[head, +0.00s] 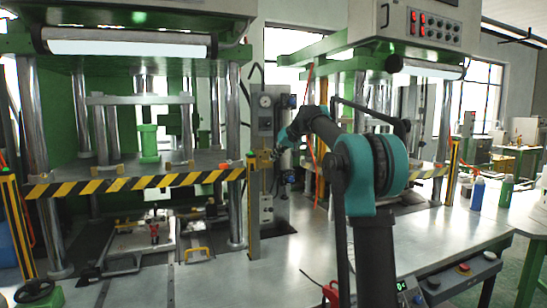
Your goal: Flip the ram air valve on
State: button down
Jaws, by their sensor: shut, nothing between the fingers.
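A narrow grey valve panel (281,207) stands between the two presses, with a round gauge (265,101) near its top. A brass-coloured fitting (263,160) sits at its middle height. Dark blue knobs (291,102) show along its right side. The ram air valve is too small to pick out for certain among these parts, and its handle position cannot be read. My gripper (275,153) is shut and small in view, at the brass fitting's right side. I cannot tell whether it touches it. My teal and dark arm hides part of the panel's right side.
A press with a striped yellow-black guard bar (135,184) stands at left, beside a yellow post (253,212). Another press (415,100) stands behind my arm. A blue bottle (477,194) and a green bottle (506,192) stand on the right bench. The grey tabletop (225,279) has clear room in front.

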jog(key=shift+w+d+f+m+y, duration=0.2)
jog(key=shift+m+y, duration=0.25)
jog(key=shift+y, duration=0.3)
jog(key=shift+s+d+f+m+y, duration=0.15)
jog(key=shift+f+m+y, duration=0.3)
jog(key=shift+y, duration=0.35)
jog(key=shift+w+d+f+m+y, duration=0.15)
jog(key=shift+m+y, duration=0.35)
jog(key=shift+y, duration=0.25)
dwell(0.4)
jog(key=shift+d+f+m+y, duration=0.1)
jog(key=shift+f+m+y, duration=0.25)
jog(key=shift+m+y, duration=0.4)
dwell(0.8)
jog(key=shift+f+m+y, duration=0.35)
jog(key=shift+m+y, duration=0.2)
jog(key=shift+y, duration=0.3)
jog(key=shift+f+m+y, duration=0.3)
jog(key=shift+m+y, duration=0.2)
jog(key=shift+y, duration=0.3)
dwell(2.1)
